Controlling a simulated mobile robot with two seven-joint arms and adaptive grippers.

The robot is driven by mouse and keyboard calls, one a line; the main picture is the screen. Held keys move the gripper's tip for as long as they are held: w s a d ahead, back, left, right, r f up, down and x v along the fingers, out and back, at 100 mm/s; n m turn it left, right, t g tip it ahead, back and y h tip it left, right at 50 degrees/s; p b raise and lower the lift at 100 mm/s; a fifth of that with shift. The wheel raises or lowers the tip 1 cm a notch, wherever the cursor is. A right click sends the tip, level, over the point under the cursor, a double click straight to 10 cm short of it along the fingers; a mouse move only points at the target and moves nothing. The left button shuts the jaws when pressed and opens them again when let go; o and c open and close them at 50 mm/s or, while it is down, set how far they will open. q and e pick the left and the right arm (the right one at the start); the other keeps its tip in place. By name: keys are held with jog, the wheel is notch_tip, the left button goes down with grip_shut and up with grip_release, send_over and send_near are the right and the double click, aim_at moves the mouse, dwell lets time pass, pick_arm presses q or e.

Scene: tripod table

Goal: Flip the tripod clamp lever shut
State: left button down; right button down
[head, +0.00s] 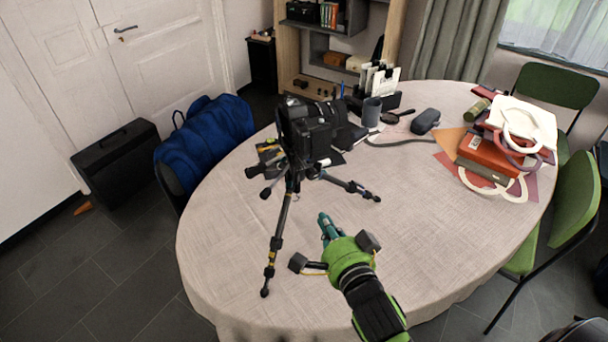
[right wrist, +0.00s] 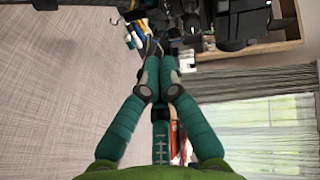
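A black tripod (head: 283,210) stands on the round table with its legs spread, carrying a black camera (head: 312,128). One leg reaches toward the near left and has leg clamps (head: 273,243) with small tan parts. I cannot make out which piece is the clamp lever or its position. My right gripper (head: 325,221), green with teal fingers, is right of that leg, apart from it in the head view. In the right wrist view its fingers (right wrist: 163,66) come together at the tips, with nothing seen between them. Dark tripod parts (right wrist: 172,22) show beyond the tips. My left gripper is out of view.
The table (head: 400,210) is clear on its near and middle parts. Green chairs (head: 577,200) stand at the right.

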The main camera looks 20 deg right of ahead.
aim_at(290, 162)
jog(key=w+a+r+m+t+p, duration=0.1)
jog(key=w+r, duration=0.3)
jog(key=w, duration=0.6)
jog(key=shift+w+r+m+t+y+p, duration=0.15)
jog(key=shift+w+m+t+y+p, duration=0.25)
jog(key=shift+m+p, duration=0.4)
jog(key=shift+a+h, duration=0.1)
jog(key=shift+h, duration=0.4)
